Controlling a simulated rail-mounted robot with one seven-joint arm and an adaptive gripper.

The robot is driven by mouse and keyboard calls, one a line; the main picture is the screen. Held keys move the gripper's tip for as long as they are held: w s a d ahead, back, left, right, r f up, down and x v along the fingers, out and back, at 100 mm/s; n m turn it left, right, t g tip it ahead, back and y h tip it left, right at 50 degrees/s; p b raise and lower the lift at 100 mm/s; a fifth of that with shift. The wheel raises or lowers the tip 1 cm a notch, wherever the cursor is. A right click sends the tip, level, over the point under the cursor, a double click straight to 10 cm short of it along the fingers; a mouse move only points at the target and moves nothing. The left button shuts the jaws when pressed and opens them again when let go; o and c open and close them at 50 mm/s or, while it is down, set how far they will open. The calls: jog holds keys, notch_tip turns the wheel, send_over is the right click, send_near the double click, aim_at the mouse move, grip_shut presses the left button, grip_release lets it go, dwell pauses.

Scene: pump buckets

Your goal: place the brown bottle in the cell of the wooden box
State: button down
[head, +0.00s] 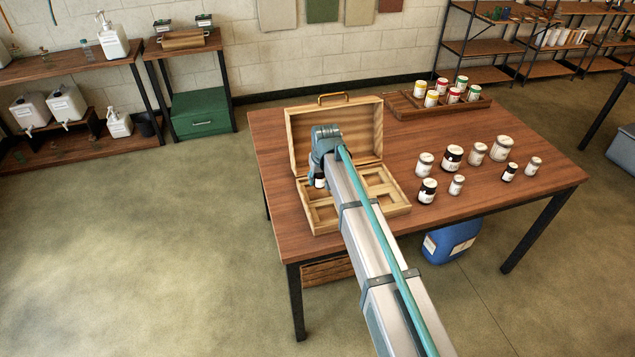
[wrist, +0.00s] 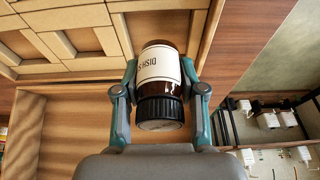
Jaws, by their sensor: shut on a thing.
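The brown bottle (wrist: 160,66) has a white label and a black cap, and it sits between the two fingers of my gripper (wrist: 159,75). My gripper is shut on it, with the cap nearest the wrist camera. In the head view the bottle (head: 319,182) shows at the left side of the open wooden box (head: 402,209), below my gripper (head: 318,168). The box is divided into cells, and its lid (head: 300,125) stands raised at the back. Part of the cells is hidden by my arm. The bottle's base height over the box cannot be told.
Several jars and bottles, including a dark bottle (head: 427,190), stand on the table (head: 500,225) right of the box. A wooden tray (head: 402,104) with several coloured cans stands at the back. The raised lid is close to my gripper.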

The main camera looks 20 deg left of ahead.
aim_at(318, 192)
jog(key=shift+w+a+f+p, duration=0.15)
jog(key=shift+w+a+f, duration=0.1)
jog(key=shift+w+f, duration=0.2)
jog(key=shift+w+a+f+p, duration=0.2)
jog(key=shift+w+f, duration=0.15)
jog(key=shift+f, duration=0.15)
jog(key=x, duration=0.1)
jog(key=p+x, duration=0.1)
jog(key=shift+s+f+p, duration=0.15)
jog(key=shift+f+p, duration=0.15)
jog(key=shift+f, duration=0.6)
jog(key=shift+f, duration=0.2)
jog(key=c, duration=0.9)
grip_release()
jog(key=shift+c, duration=0.2)
jog(key=shift+r, duration=0.2)
jog(key=b+v, duration=0.3)
jog(key=v, duration=0.9)
jog(key=shift+d, duration=0.1)
